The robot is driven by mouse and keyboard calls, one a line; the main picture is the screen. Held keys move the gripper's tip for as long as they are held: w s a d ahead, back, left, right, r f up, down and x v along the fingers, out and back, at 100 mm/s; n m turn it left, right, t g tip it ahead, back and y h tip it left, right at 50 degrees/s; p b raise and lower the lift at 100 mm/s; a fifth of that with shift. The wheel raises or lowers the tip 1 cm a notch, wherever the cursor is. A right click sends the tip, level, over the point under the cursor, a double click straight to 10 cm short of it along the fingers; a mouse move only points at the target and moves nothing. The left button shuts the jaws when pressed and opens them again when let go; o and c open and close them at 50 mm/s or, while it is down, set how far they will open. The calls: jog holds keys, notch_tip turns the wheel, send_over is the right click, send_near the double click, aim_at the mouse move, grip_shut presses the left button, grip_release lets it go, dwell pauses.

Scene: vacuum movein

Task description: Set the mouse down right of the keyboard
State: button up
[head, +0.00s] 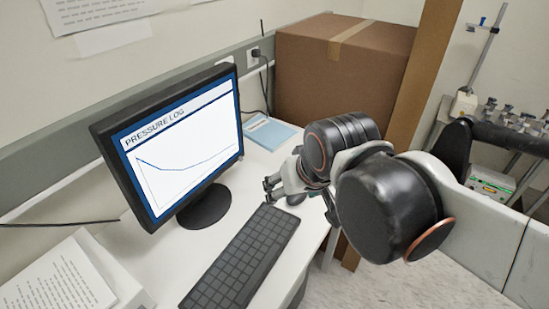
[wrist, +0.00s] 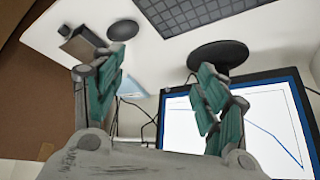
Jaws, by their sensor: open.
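The dark mouse (head: 295,199) rests on the white desk just right of the far end of the black keyboard (head: 243,258). My arm and fingers partly hide it in the head view. My gripper (head: 301,199) is open, with its fingers spread on either side of the mouse in that view. In the wrist view, the mouse (wrist: 123,30) lies beyond the fingertips, apart from both fingers. The keyboard (wrist: 195,12) is partly cut off at the top there.
A monitor (head: 180,143) stands behind the keyboard on a round base (head: 204,207). A blue booklet (head: 270,132) and a large cardboard box (head: 340,80) are at the back. Papers (head: 58,281) lie front left. The desk's right edge is close to the mouse.

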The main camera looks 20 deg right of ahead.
jog(key=shift+s+a+f+n+t, duration=0.1)
jog(key=shift+s+a+n+t, duration=0.2)
jog(key=shift+s, duration=0.2)
jog(key=shift+s+a+n+t, duration=0.1)
jog(key=shift+s+a+n, duration=0.05)
jog(key=shift+s+n, duration=0.3)
jog(key=shift+f+b, duration=1)
jog(key=shift+f, duration=0.05)
